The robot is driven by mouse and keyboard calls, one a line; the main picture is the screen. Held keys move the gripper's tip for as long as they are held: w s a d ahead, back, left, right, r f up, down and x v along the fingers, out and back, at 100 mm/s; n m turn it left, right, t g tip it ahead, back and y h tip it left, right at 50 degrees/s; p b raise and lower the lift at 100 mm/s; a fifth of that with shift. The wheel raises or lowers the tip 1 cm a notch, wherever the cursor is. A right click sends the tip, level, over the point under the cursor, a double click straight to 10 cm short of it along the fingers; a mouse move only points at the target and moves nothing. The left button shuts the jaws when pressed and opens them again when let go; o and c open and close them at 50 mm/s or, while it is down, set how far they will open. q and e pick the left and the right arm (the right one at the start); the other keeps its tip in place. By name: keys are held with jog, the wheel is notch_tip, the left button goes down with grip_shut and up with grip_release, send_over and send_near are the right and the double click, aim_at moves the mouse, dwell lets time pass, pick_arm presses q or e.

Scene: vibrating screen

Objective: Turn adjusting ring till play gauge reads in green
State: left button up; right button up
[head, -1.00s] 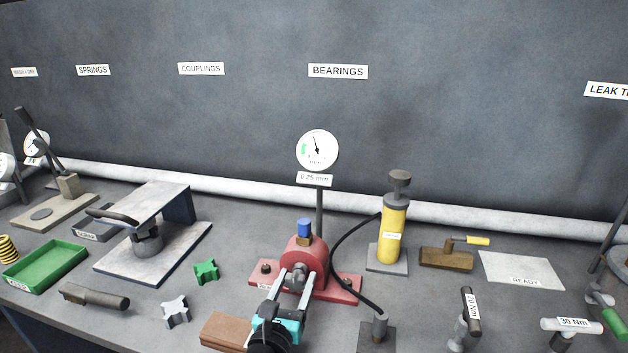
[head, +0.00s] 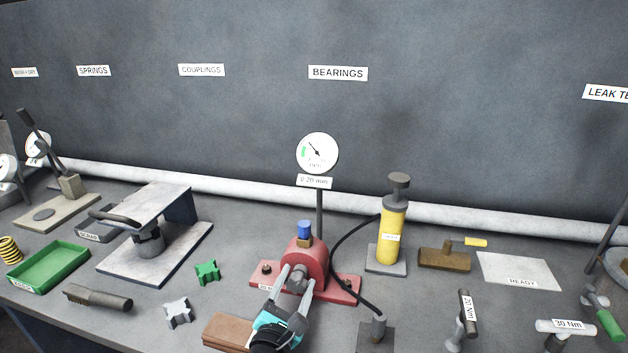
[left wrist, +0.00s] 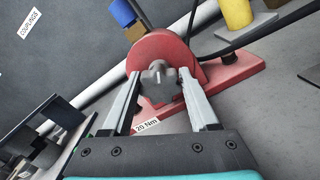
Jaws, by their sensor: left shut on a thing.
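The red bearing housing (head: 309,258) stands on its red base, with the grey lobed adjusting ring (left wrist: 160,82) on its front. My left gripper (head: 297,277) is shut on the ring, with one finger on each side of it; the same gripper shows in the left wrist view (left wrist: 160,76). In the head view the fingers partly hide the ring. The play gauge (head: 317,153) is a white dial on a post behind the housing. Its needle points up and left, short of the green band on the dial's left. The small plate below seems to read 0.20 mm. My right gripper is out of view.
A blue-topped fitting (head: 305,230) stands on the housing. A brown block (head: 228,331) lies left of my gripper. Grey (head: 178,313) and green (head: 207,272) star-shaped pieces lie farther left.

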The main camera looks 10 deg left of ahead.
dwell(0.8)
pick_arm(q)
jog(key=o, duration=0.9)
jog(key=shift+c, duration=0.2)
jog(key=shift+s+a, duration=0.1)
jog(key=shift+s, duration=2.9)
jog(key=shift+o, duration=1.4)
jog(key=shift+s+a, duration=0.1)
jog(key=shift+s, duration=2.9)
